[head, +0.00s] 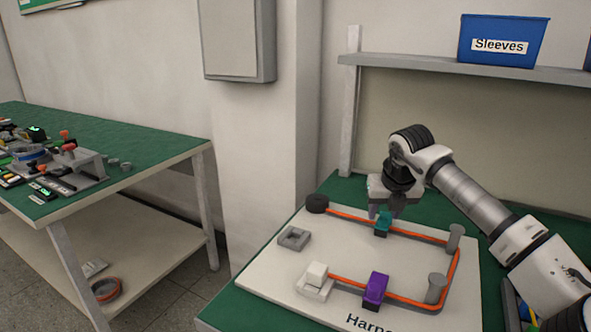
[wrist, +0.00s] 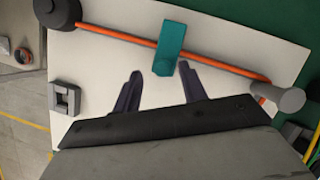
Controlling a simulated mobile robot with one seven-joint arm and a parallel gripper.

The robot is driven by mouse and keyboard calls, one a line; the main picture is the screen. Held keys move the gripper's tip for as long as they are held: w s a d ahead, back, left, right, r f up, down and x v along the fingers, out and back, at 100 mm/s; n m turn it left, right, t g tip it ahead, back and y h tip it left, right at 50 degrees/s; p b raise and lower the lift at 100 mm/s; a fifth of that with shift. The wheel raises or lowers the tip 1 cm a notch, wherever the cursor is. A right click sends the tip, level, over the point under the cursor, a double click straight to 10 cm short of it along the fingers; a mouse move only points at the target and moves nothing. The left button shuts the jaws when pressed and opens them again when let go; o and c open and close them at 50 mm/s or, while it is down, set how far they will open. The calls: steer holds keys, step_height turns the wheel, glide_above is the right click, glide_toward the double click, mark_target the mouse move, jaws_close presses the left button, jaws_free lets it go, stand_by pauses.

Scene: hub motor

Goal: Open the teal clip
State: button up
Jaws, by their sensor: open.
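The teal clip (head: 382,224) sits on the orange cable (head: 414,234) along the far side of the white harness board (head: 262,272). In the wrist view the teal clip (wrist: 170,46) lies across the cable, ahead of my fingers and between their lines. I cannot tell from these views whether its lid is latched. My gripper (head: 384,210) is above the clip, pointing down. In the wrist view its two dark fingers (wrist: 162,84) are apart with nothing between them.
A purple clip (head: 375,290) sits on the near cable run beside a white connector (head: 316,280). Grey posts (head: 455,238) stand at the right corners. A black round piece (head: 317,203) and a grey square block (head: 294,238) are at the left. A blue Sleeves bin (head: 503,40) is on the shelf.

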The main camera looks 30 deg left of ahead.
steer(key=v, duration=1.2)
steer(key=s+a+r+n+g+y+p, duration=0.1)
steer(key=s+a+r+n+y, duration=0.1)
steer(key=s+a, duration=0.4)
steer(key=s+a+r+n+g+y, duration=0.1)
steer(key=s+a+r+n+y, duration=0.1)
steer(key=a, duration=0.7)
steer(key=shift+s+a+r+n+g+y+p, duration=0.15)
steer(key=shift+s+r+n+g+y+p, duration=0.45)
steer(key=shift+s, duration=1.25)
